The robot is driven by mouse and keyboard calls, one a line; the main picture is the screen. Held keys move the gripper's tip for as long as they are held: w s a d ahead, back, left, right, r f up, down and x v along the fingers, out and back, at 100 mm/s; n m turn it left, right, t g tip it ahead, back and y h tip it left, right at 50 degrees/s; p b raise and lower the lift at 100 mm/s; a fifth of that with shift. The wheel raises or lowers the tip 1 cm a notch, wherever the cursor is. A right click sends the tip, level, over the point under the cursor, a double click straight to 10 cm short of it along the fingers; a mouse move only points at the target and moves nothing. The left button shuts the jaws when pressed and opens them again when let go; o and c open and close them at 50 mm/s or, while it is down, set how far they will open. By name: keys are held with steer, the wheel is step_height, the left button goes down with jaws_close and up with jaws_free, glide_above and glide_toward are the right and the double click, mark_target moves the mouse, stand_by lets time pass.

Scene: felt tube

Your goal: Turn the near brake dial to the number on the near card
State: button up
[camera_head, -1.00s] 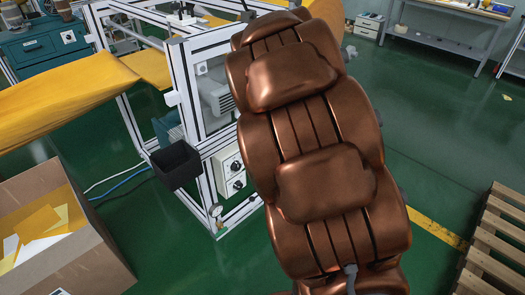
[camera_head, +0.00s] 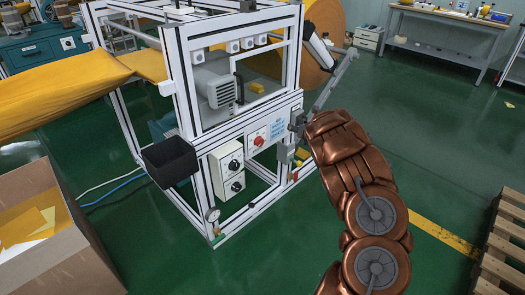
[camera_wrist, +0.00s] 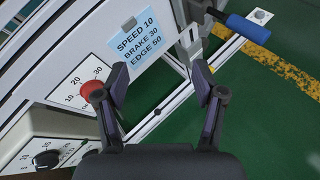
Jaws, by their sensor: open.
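The near brake dial seems to be the red knob (camera_head: 258,140) on a white plate on the machine's near frame. In the wrist view the red knob (camera_wrist: 93,91) has the numbers 10, 20 and 30 beside it; its pointer cannot be read. The near card (camera_wrist: 141,44) is light blue and reads SPEED 10, BRAKE 30, EDGE 50. It also shows in the head view (camera_head: 278,130), just right of the knob. My gripper (camera_wrist: 160,82) is open and empty. Its left finger overlaps the knob's right edge in the picture; contact cannot be told.
A grey-white box with two black dials (camera_head: 236,167) sits left of and below the red knob. A black bin (camera_head: 170,160) hangs on the frame corner. A blue handle (camera_wrist: 248,27) is at the wrist view's upper right. Green floor is open to the right, up to a pallet (camera_head: 503,245).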

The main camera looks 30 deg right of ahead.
steer(key=w+a+f+n+t+y+b, duration=0.25)
steer(key=a+f+n+y, duration=0.2)
steer(key=f, duration=0.35)
steer(key=n+t+y+b, duration=0.2)
steer(key=n+t+y, duration=0.1)
steer(key=n+y, duration=0.15)
glide_toward(261, 143)
steer(key=w+h, duration=0.1)
steer(key=shift+n, duration=0.3)
steer(key=shift+a+x, duration=0.2)
steer(key=shift+x, duration=1.4)
steer(key=shift+a+x, duration=0.25)
steer(key=shift+x, duration=1.35)
steer(key=shift+w+a+r, duration=0.1)
steer(key=shift+w, duration=0.6)
steer(key=shift+b, duration=0.35)
steer(key=c, duration=1.1)
